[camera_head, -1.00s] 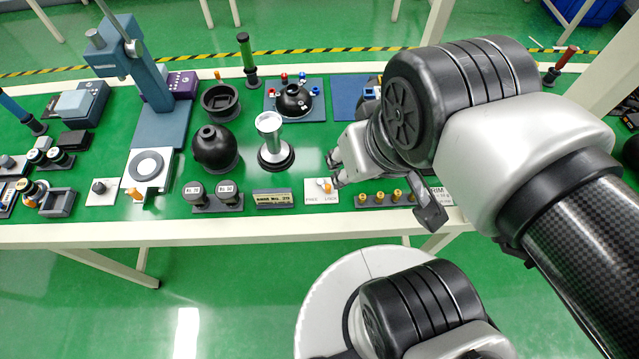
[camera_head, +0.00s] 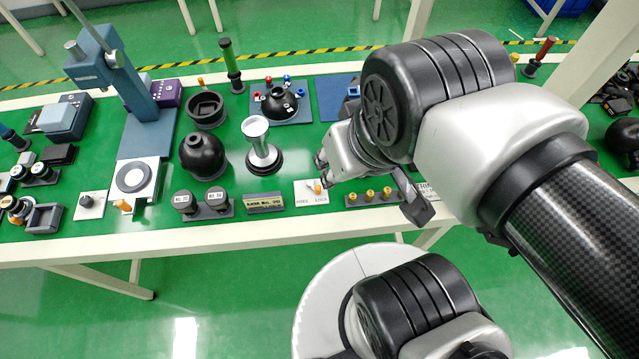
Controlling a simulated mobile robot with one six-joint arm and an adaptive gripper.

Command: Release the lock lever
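The lock lever (camera_head: 317,188) is a small orange-tipped lever on a white plate (camera_head: 301,190) near the front edge of the green table. The plate has two printed labels along its front, the right one reading LOCK. The lever's tip lies toward the LOCK side. My gripper (camera_head: 323,168) is just right of and above the plate in the picture, with its fingertips apart and nothing seen between them. The nearer fingertip is very close to the lever; whether it touches cannot be told. The arm hides part of the gripper.
A dark name block (camera_head: 265,203) stands left of the plate, and a rack of brass pieces (camera_head: 371,196) stands right of it. A silver-topped stand (camera_head: 262,150) and a black round flask (camera_head: 203,156) are behind. A blue press (camera_head: 125,80) stands farther left.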

